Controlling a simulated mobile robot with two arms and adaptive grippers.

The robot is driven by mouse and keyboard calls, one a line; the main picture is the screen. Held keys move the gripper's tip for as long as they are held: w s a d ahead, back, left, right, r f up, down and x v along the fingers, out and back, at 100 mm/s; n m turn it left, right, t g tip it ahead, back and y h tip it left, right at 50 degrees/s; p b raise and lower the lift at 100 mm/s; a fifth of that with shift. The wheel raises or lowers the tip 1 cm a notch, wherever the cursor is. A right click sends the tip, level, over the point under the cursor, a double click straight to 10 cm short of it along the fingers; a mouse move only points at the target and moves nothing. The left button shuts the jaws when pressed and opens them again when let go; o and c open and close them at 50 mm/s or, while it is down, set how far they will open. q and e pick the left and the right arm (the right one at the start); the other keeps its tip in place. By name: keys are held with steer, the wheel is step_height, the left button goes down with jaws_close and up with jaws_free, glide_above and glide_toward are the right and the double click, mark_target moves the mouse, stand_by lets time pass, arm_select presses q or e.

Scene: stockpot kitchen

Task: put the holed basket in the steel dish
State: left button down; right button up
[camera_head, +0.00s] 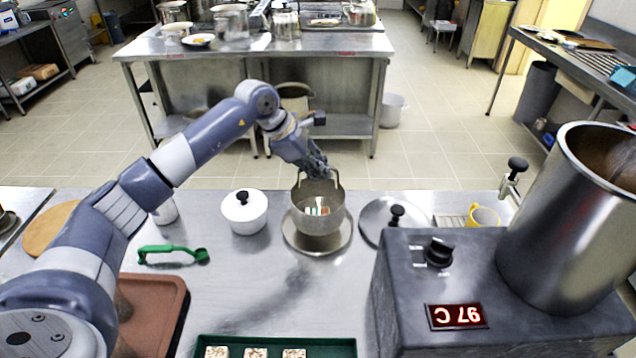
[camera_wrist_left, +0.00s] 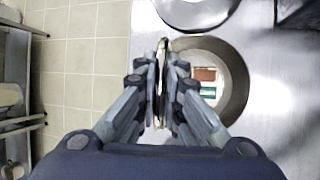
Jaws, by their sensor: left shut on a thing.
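I cannot tell whether the basket touches the dish. My left gripper (camera_head: 319,173) is shut on the basket's handle at the top. In the left wrist view the closed fingers (camera_wrist_left: 161,88) grip the handle, and the basket (camera_wrist_left: 207,52) opens to the right of them. My right gripper is not in view.
A white lidded pot (camera_head: 245,214) stands left of the dish, and a steel lid (camera_head: 376,222) lies close on its right. A green scoop (camera_head: 172,253) lies at left. A green tray (camera_head: 330,346) is in front. The cooker with a tall stockpot (camera_head: 548,235) blocks the right side.

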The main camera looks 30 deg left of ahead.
arm_select(q)
steer(key=shift+f+p, duration=0.5)
steer(key=shift+f, duration=1.45)
steer(key=c, duration=1.7)
jaws_free()
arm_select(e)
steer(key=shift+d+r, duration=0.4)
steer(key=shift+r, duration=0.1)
arm_select(q)
steer(key=shift+s+a+r, duration=0.2)
steer(key=shift+r, duration=0.25)
steer(key=b+v, duration=0.2)
steer(key=v, duration=0.9)
steer(key=shift+d+b, duration=0.1)
steer(key=shift+b, duration=0.25)
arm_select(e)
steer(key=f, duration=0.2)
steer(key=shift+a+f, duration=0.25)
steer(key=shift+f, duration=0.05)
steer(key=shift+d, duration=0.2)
